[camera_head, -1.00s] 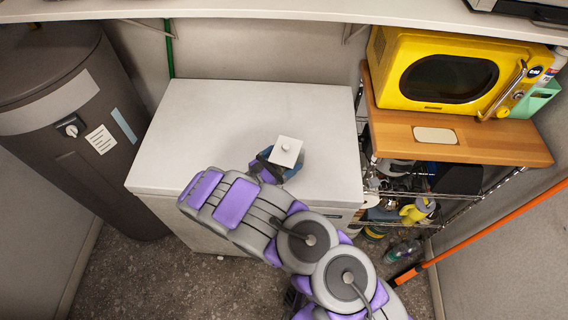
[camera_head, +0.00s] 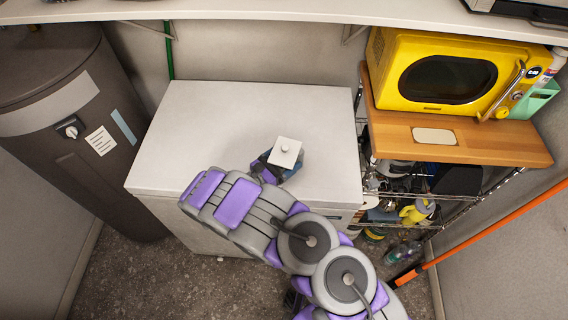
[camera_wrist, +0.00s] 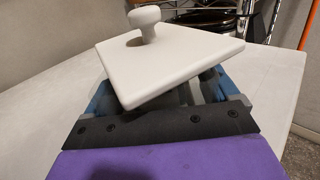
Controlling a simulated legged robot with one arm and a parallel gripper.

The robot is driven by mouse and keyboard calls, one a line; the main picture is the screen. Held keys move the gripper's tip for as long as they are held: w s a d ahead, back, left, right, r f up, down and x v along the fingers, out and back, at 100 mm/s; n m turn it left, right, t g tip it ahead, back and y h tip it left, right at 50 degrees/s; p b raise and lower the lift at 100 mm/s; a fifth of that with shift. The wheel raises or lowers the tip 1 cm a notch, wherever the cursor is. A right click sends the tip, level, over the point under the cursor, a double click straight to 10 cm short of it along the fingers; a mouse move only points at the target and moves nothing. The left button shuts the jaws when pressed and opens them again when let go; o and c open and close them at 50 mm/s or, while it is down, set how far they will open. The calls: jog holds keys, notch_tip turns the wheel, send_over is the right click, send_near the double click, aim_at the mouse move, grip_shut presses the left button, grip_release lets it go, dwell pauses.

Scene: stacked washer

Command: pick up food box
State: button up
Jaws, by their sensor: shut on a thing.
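The food box (camera_head: 285,152) shows a square white lid with a small round knob. My gripper (camera_head: 266,168) is at the box's left side in the head view, over the white washer top (camera_head: 225,115). In the wrist view my gripper (camera_wrist: 160,118) is shut on the box. The fingertips are hidden under the lid. I cannot tell whether the box touches the washer top.
A yellow microwave (camera_head: 448,75) stands on a wooden shelf top (camera_head: 470,140) at right, above wire shelves with bottles. A dark cylindrical tank (camera_head: 65,120) stands at left. An orange pole (camera_head: 490,230) leans at right. The washer top's left and back are clear.

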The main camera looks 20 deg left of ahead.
jog(key=c, duration=0.6)
jog(key=shift+r, duration=0.15)
